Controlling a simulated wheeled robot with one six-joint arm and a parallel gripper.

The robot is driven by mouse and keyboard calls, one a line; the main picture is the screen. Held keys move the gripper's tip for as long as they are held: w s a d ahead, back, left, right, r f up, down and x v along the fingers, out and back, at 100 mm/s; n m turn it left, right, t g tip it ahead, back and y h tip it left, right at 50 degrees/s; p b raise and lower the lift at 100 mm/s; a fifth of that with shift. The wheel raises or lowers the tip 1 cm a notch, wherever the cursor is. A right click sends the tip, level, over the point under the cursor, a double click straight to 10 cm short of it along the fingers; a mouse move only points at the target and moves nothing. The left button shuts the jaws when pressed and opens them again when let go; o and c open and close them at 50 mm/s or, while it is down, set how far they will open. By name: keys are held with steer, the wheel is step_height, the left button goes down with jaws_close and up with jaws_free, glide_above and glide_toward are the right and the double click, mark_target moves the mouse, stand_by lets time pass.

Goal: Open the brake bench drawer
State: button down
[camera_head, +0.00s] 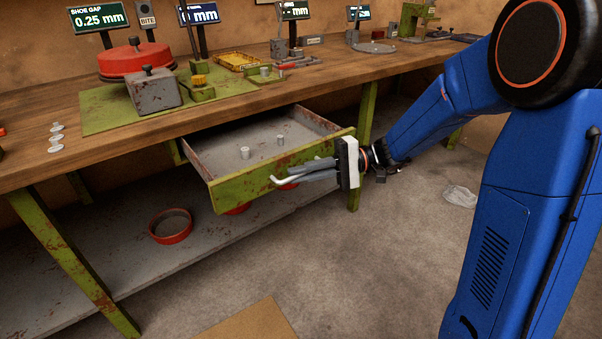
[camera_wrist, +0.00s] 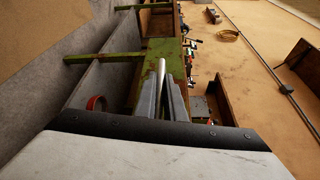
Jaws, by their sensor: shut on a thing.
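The brake bench drawer (camera_head: 240,190) has a scratched green front and grey inside. In the head view it stands pulled well out from under the wooden bench top, with two small grey cylinders (camera_head: 245,153) inside. My gripper (camera_head: 284,181) is at the drawer's front face, its grey fingers reaching along it from the right. In the wrist view my gripper (camera_wrist: 163,90) is shut around a pale metal bar (camera_wrist: 161,72) by the green front (camera_wrist: 172,50), which looks like the drawer handle. The fingers partly hide the handle.
The bench top (camera_head: 50,120) carries a red drum (camera_head: 135,58), a grey block (camera_head: 154,92) and small displays. A lower shelf (camera_head: 130,260) holds red rings (camera_head: 170,226). A green leg (camera_head: 362,150) stands behind my gripper. The floor in front is mostly clear, with cardboard (camera_head: 250,322) lying there.

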steer(key=c, duration=1.8)
jaws_free()
steer(key=shift+c, duration=0.2)
steer(key=v, duration=1.7)
steer(key=shift+d, duration=0.25)
steer(key=shift+f, duration=0.1)
steer(key=s+a+f+t+h, duration=0.1)
steer(key=s+h, duration=0.3)
steer(key=s, duration=0.4)
steer(key=s+a+f+h, duration=0.1)
steer(key=s+f+h, duration=0.1)
steer(key=s+h, duration=0.5)
steer(key=s+d+f+t+h, duration=0.1)
steer(key=s+d+t+h, duration=0.4)
steer(key=s+d, duration=0.5)
steer(key=shift+s+d+t+h, duration=0.3)
steer(key=shift+s+t, duration=0.25)
steer(key=shift+t, duration=0.65)
